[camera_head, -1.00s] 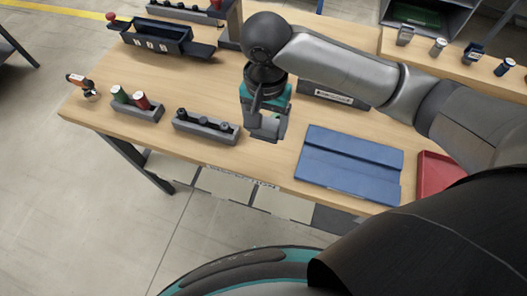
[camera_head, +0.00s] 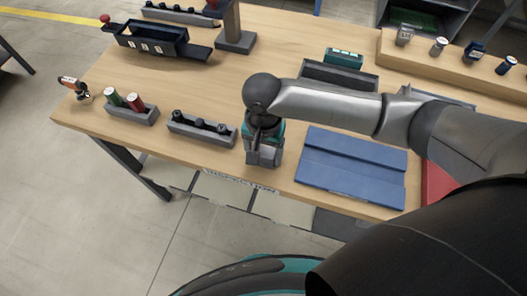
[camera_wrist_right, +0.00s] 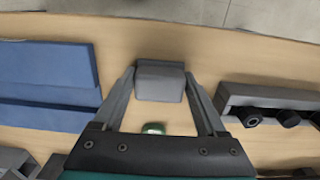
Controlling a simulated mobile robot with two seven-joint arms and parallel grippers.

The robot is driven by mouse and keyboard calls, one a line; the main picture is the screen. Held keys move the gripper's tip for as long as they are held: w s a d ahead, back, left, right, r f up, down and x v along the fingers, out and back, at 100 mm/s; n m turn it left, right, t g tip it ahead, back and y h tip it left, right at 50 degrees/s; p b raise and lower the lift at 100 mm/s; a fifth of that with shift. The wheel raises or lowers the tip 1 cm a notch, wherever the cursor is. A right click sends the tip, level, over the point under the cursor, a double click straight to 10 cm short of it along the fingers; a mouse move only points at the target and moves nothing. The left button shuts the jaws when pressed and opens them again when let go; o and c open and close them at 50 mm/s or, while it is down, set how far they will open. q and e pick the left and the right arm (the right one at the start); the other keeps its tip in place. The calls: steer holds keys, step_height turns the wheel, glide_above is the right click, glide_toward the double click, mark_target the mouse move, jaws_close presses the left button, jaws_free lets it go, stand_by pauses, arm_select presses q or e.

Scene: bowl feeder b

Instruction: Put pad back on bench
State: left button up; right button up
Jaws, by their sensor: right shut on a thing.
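My right gripper (camera_head: 263,157) is over the front edge area of the wooden bench (camera_head: 205,75), between the blue folded mat and a grey rack. In the right wrist view, its fingers (camera_wrist_right: 160,90) are shut on a small grey block-like pad (camera_wrist_right: 160,82). The pad is mostly hidden by the fingers in the head view. It looks low over the bench top; I cannot tell whether it touches. A small green spot (camera_wrist_right: 153,128) shows between the fingers, nearer the palm. My left gripper is not in view.
The blue mat (camera_head: 352,166) lies right of the gripper, with a red tray (camera_head: 437,187) beyond. Left are the grey rack (camera_head: 201,130) and a holder with green and red cylinders (camera_head: 131,109). Behind are a dark tray (camera_head: 338,76) and a teal box (camera_head: 344,57). The middle-left bench is clear.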

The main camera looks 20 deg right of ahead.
mark_target(263, 152)
steer(key=o, duration=1.4)
steer(key=shift+f, duration=0.1)
steer(key=shift+o, duration=0.2)
step_height(263, 152, up, 12)
steer(key=p, duration=0.3)
steer(key=shift+w, duration=0.1)
